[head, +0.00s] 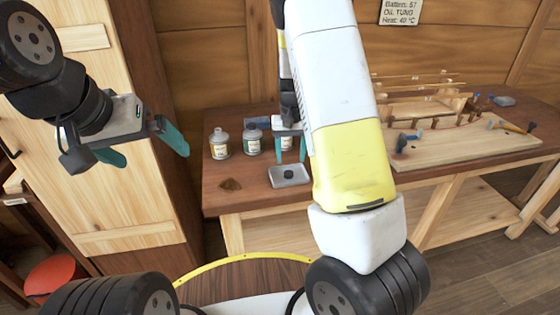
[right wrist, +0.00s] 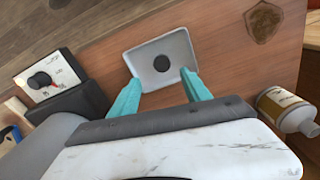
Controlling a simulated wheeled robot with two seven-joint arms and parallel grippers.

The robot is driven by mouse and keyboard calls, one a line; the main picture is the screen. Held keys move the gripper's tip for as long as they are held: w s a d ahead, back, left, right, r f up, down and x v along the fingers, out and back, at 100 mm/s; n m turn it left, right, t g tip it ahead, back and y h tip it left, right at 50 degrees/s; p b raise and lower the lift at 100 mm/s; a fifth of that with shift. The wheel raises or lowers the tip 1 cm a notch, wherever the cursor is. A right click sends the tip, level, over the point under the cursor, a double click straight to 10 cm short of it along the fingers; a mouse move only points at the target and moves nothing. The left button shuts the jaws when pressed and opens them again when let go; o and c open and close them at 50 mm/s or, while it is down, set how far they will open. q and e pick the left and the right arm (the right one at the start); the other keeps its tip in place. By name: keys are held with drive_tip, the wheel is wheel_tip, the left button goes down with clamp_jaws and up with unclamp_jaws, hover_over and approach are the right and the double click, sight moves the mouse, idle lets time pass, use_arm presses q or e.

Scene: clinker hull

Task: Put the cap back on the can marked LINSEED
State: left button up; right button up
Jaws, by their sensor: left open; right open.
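A round dark cap (head: 289,174) lies in a small grey tray (head: 275,182) on the workbench; the right wrist view shows the cap (right wrist: 162,63) near the middle of the tray (right wrist: 143,53). Several pale cans stand behind the tray: a left one (head: 220,148), a middle one (head: 252,142) and one partly hidden by my right gripper. Their labels are too small to read. One can (right wrist: 285,106) with an ochre label shows in the right wrist view. My right gripper (head: 290,160) is open and empty above the tray. My left gripper (head: 153,157) is open and empty, away from the bench.
The wooden workbench (head: 216,197) has a dark patch (head: 230,184) left of the tray. A board (head: 470,142) with a ribbed hull model and tools lies at right. A box with a black knob (right wrist: 42,80) shows in the right wrist view. A cabinet (head: 130,195) stands at left.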

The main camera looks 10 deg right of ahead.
sight(288, 173)
drive_tip(key=f, duration=0.3)
drive_tip(key=s+f, duration=0.1)
drive_tip(key=shift+a+f, duration=0.2)
drive_tip(key=shift+a, duration=0.15)
drive_tip(key=shift+w+f, duration=0.1)
drive_tip(key=shift+f, duration=0.3)
clamp_jaws()
